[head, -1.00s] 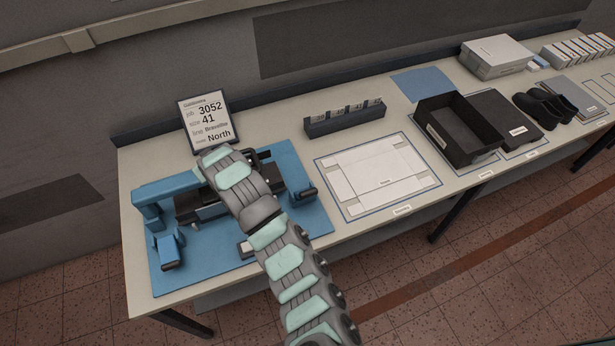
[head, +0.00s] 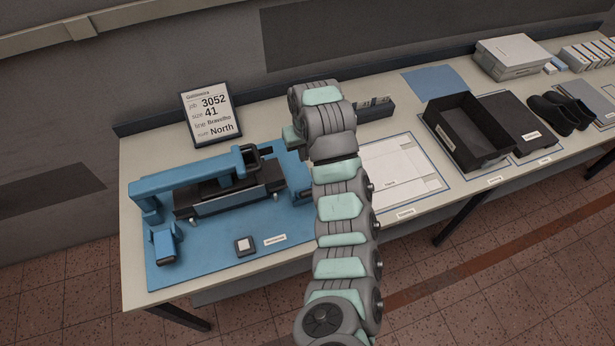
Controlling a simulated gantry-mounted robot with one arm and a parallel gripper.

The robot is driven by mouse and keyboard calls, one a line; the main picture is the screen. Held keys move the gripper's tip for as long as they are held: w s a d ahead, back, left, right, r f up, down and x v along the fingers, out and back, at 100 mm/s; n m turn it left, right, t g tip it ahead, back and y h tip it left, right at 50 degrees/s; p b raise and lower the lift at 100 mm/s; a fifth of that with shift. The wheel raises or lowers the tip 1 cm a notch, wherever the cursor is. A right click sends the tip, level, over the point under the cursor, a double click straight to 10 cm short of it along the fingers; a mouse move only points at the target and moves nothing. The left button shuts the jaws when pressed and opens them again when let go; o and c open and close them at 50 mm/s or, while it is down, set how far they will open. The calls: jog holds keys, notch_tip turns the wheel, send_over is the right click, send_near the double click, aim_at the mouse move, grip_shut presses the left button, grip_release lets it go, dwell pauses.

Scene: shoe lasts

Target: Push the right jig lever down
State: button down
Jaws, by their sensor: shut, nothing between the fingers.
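The blue jig (head: 215,240) lies at the left end of the bench with a dark clamp assembly (head: 225,195) and a blue arm (head: 180,183) across its back. The left jig lever (head: 164,243) stands at the front left corner of the jig. The right jig lever is mostly hidden behind my arm at the right edge of the jig; only a small dark part (head: 303,197) shows. I cannot tell its angle. My arm rises over the right edge of the jig and bends at the top. My gripper is hidden behind it.
A job sign (head: 211,114) stands behind the jig. A white sheet (head: 405,175), an open black box (head: 468,135) and its lid (head: 518,120) lie to the right, with black shoes (head: 560,112) beyond. A small button box (head: 244,245) sits on the jig's front.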

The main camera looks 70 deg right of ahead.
jog(key=p, duration=0.2)
send_over(307, 192)
jog(key=w+d, duration=0.4)
jog(key=d, duration=0.1)
notch_tip(307, 192, down, 9)
jog(key=shift+s+a+f+p, duration=0.5)
jog(key=shift+s+f+p, duration=0.05)
jog(key=shift+s+p, duration=0.05)
jog(key=shift+s+a+f+p, duration=0.6)
jog(key=shift+s+a+f, duration=0.05)
jog(key=shift+s+a, duration=0.3)
jog(key=shift+w, duration=0.1)
